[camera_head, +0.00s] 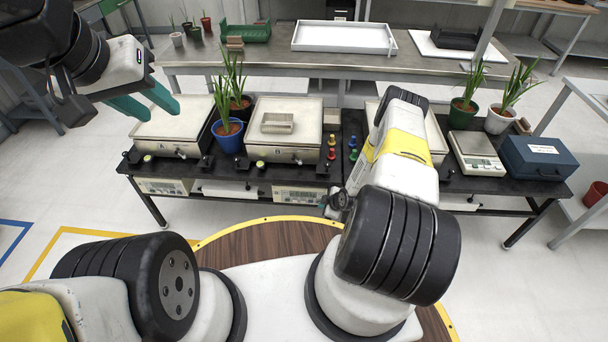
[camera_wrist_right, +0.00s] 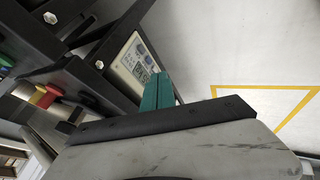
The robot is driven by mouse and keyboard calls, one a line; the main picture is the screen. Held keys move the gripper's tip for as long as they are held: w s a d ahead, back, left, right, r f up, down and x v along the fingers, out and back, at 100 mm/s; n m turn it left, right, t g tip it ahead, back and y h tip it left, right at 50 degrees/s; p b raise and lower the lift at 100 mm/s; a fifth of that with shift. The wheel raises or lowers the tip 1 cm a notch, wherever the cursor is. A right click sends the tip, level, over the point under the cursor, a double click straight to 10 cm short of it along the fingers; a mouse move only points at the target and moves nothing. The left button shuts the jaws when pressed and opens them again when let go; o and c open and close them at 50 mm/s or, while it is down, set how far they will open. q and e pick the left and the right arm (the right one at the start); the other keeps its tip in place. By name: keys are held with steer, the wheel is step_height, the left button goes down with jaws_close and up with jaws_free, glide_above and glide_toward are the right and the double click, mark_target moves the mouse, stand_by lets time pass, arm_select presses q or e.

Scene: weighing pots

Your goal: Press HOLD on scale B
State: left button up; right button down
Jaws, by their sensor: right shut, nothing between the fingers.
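Three flat-topped scales stand on the black bench: left (camera_head: 172,122), middle (camera_head: 300,112) and right (camera_head: 437,140), partly behind my right arm. Panels with displays sit under the left scale (camera_head: 165,187) and middle scale (camera_head: 298,194); no letter B or HOLD label is legible. In the right wrist view, a panel (camera_wrist_right: 136,62) with a display and round buttons lies just beyond my shut, empty right gripper (camera_wrist_right: 158,84). Its teal fingertips overlap the panel's edge; I cannot tell whether they touch. My left gripper (camera_head: 155,98) is open and empty above the left scale.
A blue pot (camera_head: 229,138) with a plant stands between the left and middle scales. A small block (camera_head: 277,123) lies on the middle scale. Coloured knobs (camera_head: 332,147) stand right of it. A small white scale (camera_head: 474,147) and blue case (camera_head: 540,157) stand at right.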

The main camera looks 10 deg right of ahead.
mark_target(311, 202)
steer(key=shift+s+a+f, duration=0.25)
steer(key=shift+f, duration=0.3)
steer(key=shift+s+a+f, duration=0.2)
steer(key=shift+f, duration=0.3)
steer(key=shift+w+a+f, duration=0.2)
steer(key=shift+w+f, duration=1.1)
steer(key=shift+w, duration=0.25)
steer(key=shift+w+a+f, duration=0.25)
steer(key=shift+w+f, duration=1.1)
steer(key=shift+w, duration=0.25)
steer(key=shift+w+a+f, duration=0.2)
steer(key=shift+w+f, duration=1.1)
steer(key=shift+w, duration=0.25)
